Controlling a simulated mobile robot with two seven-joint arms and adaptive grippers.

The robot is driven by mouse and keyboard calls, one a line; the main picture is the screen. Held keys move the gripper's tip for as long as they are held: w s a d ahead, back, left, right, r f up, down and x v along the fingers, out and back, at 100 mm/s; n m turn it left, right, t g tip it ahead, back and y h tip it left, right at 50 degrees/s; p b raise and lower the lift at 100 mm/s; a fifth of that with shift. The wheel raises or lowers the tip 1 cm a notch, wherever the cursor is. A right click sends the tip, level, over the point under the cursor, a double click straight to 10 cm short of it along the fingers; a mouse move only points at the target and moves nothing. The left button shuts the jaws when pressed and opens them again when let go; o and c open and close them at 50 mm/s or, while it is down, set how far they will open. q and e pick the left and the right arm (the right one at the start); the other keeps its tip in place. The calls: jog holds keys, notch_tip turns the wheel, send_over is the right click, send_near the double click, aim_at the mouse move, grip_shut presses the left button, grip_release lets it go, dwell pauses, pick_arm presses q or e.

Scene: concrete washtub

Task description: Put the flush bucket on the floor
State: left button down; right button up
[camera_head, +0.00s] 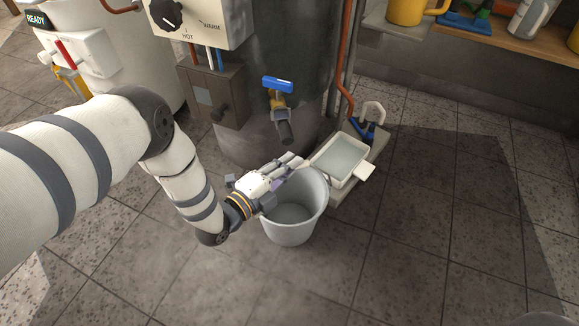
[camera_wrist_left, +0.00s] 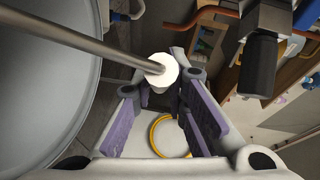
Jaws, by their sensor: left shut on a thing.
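The flush bucket (camera_head: 291,232) is a pale grey, open-topped bucket, upright below the tap in the head view. I cannot tell whether its base touches the floor (camera_head: 400,245). My left gripper (camera_head: 287,172) is at the bucket's upper left rim and shut on it; the fingers partly hide the rim. In the left wrist view the bucket (camera_wrist_left: 40,75) fills the left side, and a grey rod with a white end runs to between my left gripper's purple-padded fingers (camera_wrist_left: 165,115). The exact contact is unclear. My right gripper is not in view.
A tap with a blue handle (camera_head: 278,84) juts from the dark tank (camera_head: 295,50) above the bucket. A white tray of water (camera_head: 341,157) stands close on the bucket's right. A wooden shelf (camera_head: 530,40) with a yellow mug (camera_head: 404,11) is at upper right. Tiled floor is clear at right and front.

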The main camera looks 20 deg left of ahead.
pick_arm(q)
jog(key=c, duration=1.6)
grip_release()
jog(key=shift+f, duration=0.1)
